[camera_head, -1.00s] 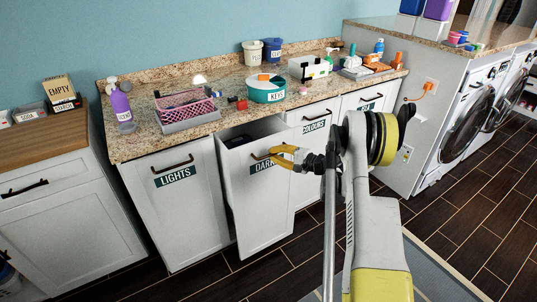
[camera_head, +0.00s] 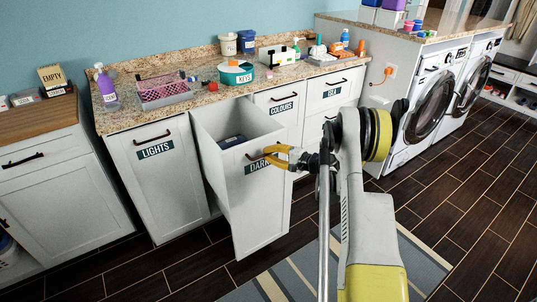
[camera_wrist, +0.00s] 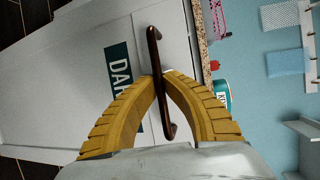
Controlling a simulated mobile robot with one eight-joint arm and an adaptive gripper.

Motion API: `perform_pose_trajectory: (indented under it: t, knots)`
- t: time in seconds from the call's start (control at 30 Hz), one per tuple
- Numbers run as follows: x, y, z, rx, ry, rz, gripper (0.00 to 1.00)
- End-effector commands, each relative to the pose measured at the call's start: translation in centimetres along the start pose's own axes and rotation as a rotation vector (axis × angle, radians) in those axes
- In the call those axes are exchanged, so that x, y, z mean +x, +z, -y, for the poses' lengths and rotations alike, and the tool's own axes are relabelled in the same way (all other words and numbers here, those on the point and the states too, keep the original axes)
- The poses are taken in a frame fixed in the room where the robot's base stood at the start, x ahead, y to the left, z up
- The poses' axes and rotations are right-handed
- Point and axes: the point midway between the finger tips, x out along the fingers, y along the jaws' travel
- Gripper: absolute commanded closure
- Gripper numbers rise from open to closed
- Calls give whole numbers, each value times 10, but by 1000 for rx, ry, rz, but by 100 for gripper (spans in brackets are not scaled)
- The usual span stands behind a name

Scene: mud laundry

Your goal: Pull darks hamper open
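The darks hamper (camera_head: 262,205) is a white tilt-out front with a dark label, in the middle of the counter in the head view. It stands tilted out, with a wide gap at its top and a dark item (camera_head: 232,141) inside. Its dark bar handle (camera_wrist: 153,75) runs between my yellow fingers in the wrist view. My gripper (camera_head: 271,156) is at this handle, its fingertips (camera_wrist: 160,78) closed together around the bar. The gripper partly covers the label.
The lights hamper (camera_head: 150,185) on the left and the colours hamper (camera_head: 283,110) on the right are shut. The counter (camera_head: 215,93) above holds baskets and bottles. A striped rug (camera_head: 300,275) lies on the dark floor in front.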

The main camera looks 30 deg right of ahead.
Motion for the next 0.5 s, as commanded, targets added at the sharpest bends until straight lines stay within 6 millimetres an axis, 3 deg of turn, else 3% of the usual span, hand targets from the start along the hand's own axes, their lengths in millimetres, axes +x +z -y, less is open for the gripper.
perform_pose_trajectory:
  t: [0.37,0.4,0.43,0.5]
  knots:
    - [0,0,0,0,-1,1,100]
    - [0,0,0,0,-1,1,80]
    - [0,0,0,0,-1,1,71]
    - [0,0,0,0,-1,1,68]
